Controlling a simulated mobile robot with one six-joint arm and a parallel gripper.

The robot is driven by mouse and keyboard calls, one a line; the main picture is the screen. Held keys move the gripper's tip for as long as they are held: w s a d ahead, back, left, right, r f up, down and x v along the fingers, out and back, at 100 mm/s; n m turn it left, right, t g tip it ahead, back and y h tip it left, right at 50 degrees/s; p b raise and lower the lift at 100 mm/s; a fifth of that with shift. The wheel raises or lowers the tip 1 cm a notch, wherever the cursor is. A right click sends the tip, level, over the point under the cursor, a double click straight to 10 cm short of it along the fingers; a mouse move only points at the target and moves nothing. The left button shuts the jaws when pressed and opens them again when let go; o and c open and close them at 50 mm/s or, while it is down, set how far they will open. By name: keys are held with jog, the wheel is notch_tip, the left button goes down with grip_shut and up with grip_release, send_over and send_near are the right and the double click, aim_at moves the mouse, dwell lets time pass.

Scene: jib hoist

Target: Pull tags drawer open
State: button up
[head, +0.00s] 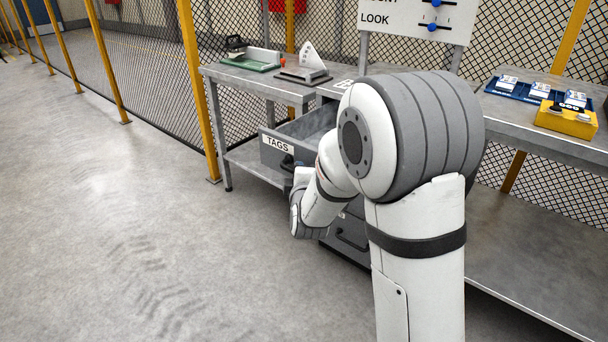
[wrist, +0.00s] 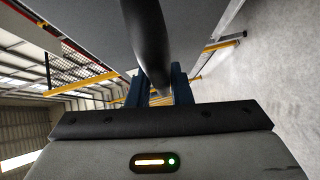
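The tags drawer (head: 277,154), grey with a white TAGS label, stands pulled out from the cabinet under the bench in the head view. Its open top and part of its empty-looking inside show; my arm hides its right side. Its dark handle (head: 288,162) is on the front face, partly behind my wrist. In the wrist view the dark handle bar (wrist: 150,40) runs down between the two blue fingers of my gripper (wrist: 161,88). The fingers sit close against it on both sides, shut on it. The fingertips are hidden in the head view.
Another drawer (head: 349,232) with a handle is below. A right-hand bench (head: 540,134) holds a blue tray (head: 517,91) and yellow box (head: 566,122). Floor at left is clear.

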jog(key=o, duration=0.4)
jog(key=shift+d, duration=0.15)
jog(key=shift+c, duration=0.2)
jog(key=s+r+p, duration=0.1)
jog(key=s, duration=0.6)
jog(key=shift+s, duration=0.4)
jog(key=shift+d, duration=0.1)
